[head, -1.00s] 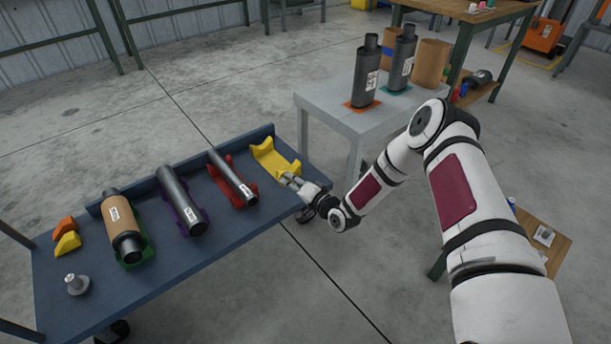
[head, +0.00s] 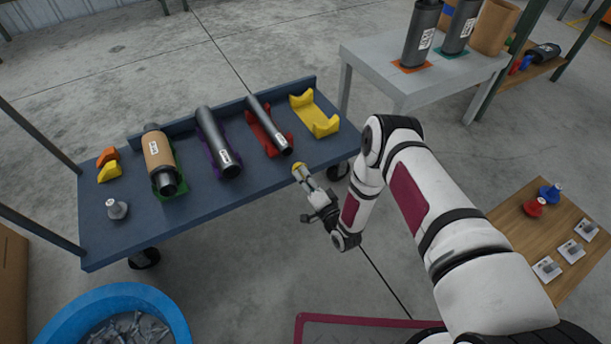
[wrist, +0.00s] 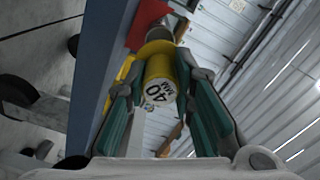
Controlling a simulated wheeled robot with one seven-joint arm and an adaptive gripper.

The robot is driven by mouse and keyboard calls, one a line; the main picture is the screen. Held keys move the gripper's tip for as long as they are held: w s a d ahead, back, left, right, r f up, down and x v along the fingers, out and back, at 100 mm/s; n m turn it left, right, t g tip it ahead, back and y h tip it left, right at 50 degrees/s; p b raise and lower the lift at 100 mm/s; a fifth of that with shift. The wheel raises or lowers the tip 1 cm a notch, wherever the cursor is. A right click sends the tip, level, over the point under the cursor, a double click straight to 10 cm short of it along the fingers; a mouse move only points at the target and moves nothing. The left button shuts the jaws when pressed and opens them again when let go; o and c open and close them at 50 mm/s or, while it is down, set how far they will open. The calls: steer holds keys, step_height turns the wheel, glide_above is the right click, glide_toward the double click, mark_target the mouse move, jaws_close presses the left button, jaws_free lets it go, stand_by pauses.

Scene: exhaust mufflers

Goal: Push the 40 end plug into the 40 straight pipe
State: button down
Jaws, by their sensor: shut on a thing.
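The thin dark straight pipe (head: 268,125) lies in a red cradle (head: 258,134). Its near, labelled end is just beyond the plug, with a small apparent gap. In the wrist view the pipe end (wrist: 160,32) shows behind the collar; contact cannot be told. The pipe's label is unreadable.
The blue table (head: 215,205) also holds an empty yellow cradle (head: 314,113), a thicker pipe (head: 218,140) in purple, a brown-wrapped muffler (head: 159,155) in green, and a grey cone-shaped piece (head: 116,209). A blue bin (head: 60,318) stands below at the left. Open floor lies before the table.

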mark_target(297, 164)
steer(key=shift+w+b, duration=0.1)
steer(key=shift+b, duration=0.2)
steer(key=shift+b+x, duration=0.8)
steer(key=shift+x, duration=1.95)
steer(key=shift+x, duration=1.4)
steer(key=c, duration=1.3)
jaws_free()
steer(key=v, duration=1.2)
steer(key=shift+w, duration=0.1)
